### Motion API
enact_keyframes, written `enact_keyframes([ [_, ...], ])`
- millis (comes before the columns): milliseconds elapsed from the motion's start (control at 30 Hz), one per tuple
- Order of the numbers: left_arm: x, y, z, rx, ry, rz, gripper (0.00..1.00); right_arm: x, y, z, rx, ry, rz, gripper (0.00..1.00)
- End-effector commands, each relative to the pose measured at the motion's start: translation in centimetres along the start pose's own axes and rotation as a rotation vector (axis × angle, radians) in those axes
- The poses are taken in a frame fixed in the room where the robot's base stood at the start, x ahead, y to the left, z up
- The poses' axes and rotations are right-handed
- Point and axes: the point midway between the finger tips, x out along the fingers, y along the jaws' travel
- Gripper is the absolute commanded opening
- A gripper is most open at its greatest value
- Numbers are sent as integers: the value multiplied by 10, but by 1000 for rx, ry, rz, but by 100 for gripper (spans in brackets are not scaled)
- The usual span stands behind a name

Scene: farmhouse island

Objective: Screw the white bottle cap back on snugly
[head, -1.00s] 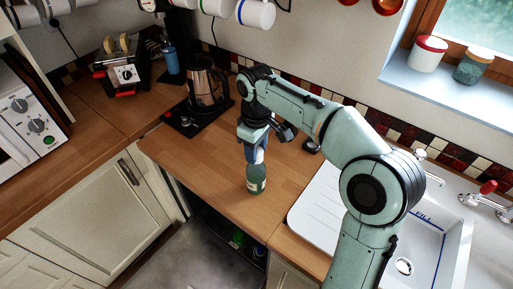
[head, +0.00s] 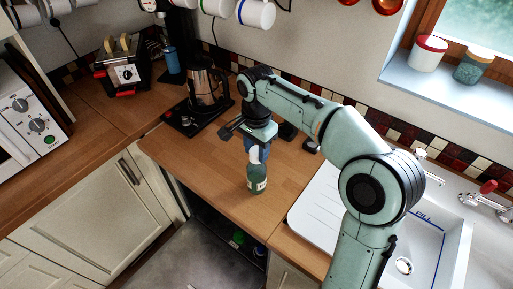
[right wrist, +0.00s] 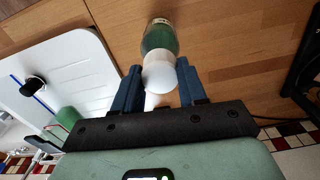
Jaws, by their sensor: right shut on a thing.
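A green bottle (head: 257,179) with a pale label stands upright on the wooden counter, near its front edge. Its white cap (head: 255,155) sits at the top of the bottle; how tightly it is seated cannot be told. My right gripper (head: 257,147) comes down from above and is shut on the cap. In the right wrist view the blue fingers (right wrist: 160,84) are on either side of the round white cap (right wrist: 159,75), with a white spout pointing towards the palm. The green bottle (right wrist: 160,38) lies beyond it. My left gripper is not in view.
A toaster (head: 125,70) and blue bottle (head: 171,60) are farther back. A white sink with drainboard (head: 317,215) is on the right. The counter left of the bottle is clear.

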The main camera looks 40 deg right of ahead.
Motion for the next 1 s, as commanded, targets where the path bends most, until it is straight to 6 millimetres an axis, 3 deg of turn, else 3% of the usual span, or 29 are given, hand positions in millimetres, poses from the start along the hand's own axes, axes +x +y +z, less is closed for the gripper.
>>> enact_keyframes([
  [200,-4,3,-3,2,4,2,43,3,0,0,217,-2,7,0],
  [467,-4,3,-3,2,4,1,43,4,1,0,254,-2,9,0],
  [500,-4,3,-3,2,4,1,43,4,1,0,253,-2,9,51],
  [567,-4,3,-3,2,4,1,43,4,1,0,253,-2,9,70],
  [867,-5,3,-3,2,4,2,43,1,0,0,251,-1,4,71],
  [1000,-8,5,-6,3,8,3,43,-11,-1,0,250,-1,1,71],
])
